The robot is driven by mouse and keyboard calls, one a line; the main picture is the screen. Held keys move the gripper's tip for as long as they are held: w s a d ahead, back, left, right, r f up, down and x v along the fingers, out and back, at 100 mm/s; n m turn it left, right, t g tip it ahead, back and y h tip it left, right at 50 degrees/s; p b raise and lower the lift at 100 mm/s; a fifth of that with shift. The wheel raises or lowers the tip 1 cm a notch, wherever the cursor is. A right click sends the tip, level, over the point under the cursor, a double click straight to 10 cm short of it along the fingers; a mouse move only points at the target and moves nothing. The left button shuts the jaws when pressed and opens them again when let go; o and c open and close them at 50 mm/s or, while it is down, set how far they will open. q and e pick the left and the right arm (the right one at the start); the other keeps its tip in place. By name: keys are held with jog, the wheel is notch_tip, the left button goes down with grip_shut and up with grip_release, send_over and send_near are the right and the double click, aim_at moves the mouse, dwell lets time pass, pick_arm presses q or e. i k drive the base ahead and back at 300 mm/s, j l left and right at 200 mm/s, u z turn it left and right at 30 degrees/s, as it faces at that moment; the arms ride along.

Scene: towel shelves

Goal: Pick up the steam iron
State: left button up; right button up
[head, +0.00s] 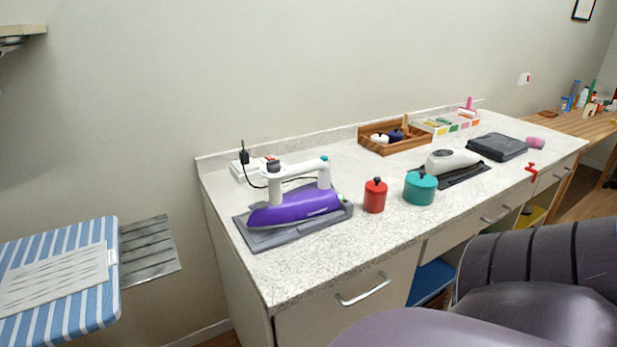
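The steam iron (293,209) has a purple body and a white raised handle with a dark knob at one end. It stands at the left end of the counter on a flat grey mat (247,238), its pointed tip towards the left. A dark cord runs from it towards a white box with a black plug (245,157) by the wall. Neither of my grippers shows in the head view, and nothing is seen touching the iron.
A red canister (375,196) and a teal pot (420,188) stand right of the iron on the speckled counter (340,255). A wooden tray (420,145) lies behind them. A striped ironing board (60,270) is at left. The counter in front of the iron is clear.

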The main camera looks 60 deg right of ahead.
aim_at(310, 202)
jog(key=z, duration=1.65)
jog(key=i+l+u, duration=0.3)
jog(key=l, duration=0.9)
jog(key=l+u, duration=0.3)
jog(key=l, duration=0.85)
